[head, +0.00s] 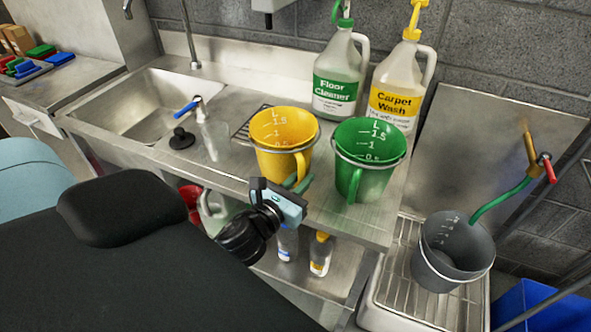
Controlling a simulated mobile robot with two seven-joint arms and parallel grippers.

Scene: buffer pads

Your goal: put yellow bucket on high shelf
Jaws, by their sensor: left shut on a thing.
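The yellow bucket (281,134) stands upright on the steel counter, between the sink and the green bucket. It has measure marks inside and a yellow handle on the side facing me. My left gripper (302,182) is at that handle, low on the bucket's near right side, and is shut on it. The fingertips are partly hidden against the bucket. My right gripper is not in view. No high shelf can be made out in this view.
A green bucket (366,163) stands close on the right. Floor Cleaner (338,80) and Carpet Wash (398,90) jugs stand behind. A spray bottle (213,133) and sink (140,105) are left. A grey bucket (450,250) sits on a grate at right.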

